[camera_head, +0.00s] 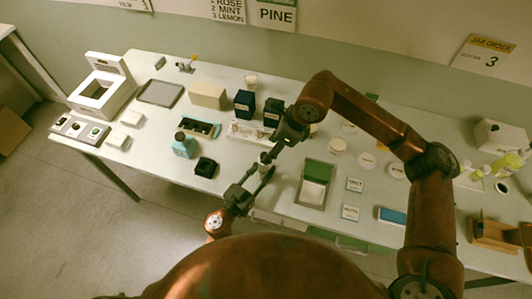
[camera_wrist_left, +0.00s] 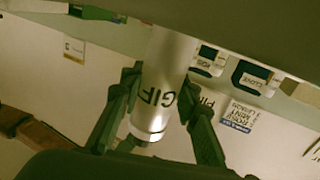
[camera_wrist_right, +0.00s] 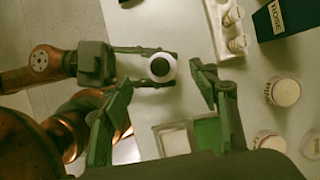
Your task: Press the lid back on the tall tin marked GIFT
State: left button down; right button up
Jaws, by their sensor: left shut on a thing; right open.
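The tall pale tin marked GIFT (camera_wrist_left: 160,80) is held between the fingers of my left gripper (camera_wrist_left: 155,100), which is shut on its side. The lettering and a shiny rim band show in the left wrist view, which is upside down. In the right wrist view the tin's top (camera_wrist_right: 161,68) is a white ring around a dark round centre; I cannot tell for sure whether it is open. My right gripper (camera_wrist_right: 163,76) is open and empty above the tin, its fingers spread either side. In the head view the tin (camera_head: 265,159) is partly hidden by both grippers. I cannot single out the lid.
A green-and-white tray (camera_head: 315,185) lies right of the tin. Several round labelled pieces (camera_head: 367,161) stand beyond it. Dark boxes (camera_head: 244,104) and a white rack (camera_head: 248,131) stand behind.

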jog(key=v, duration=0.5)
jog(key=shift+s+d+r, duration=0.1)
jog(key=shift+r, duration=0.2)
pick_arm(q)
jog(key=c, duration=1.4)
grip_release()
jog(key=v, duration=1.2)
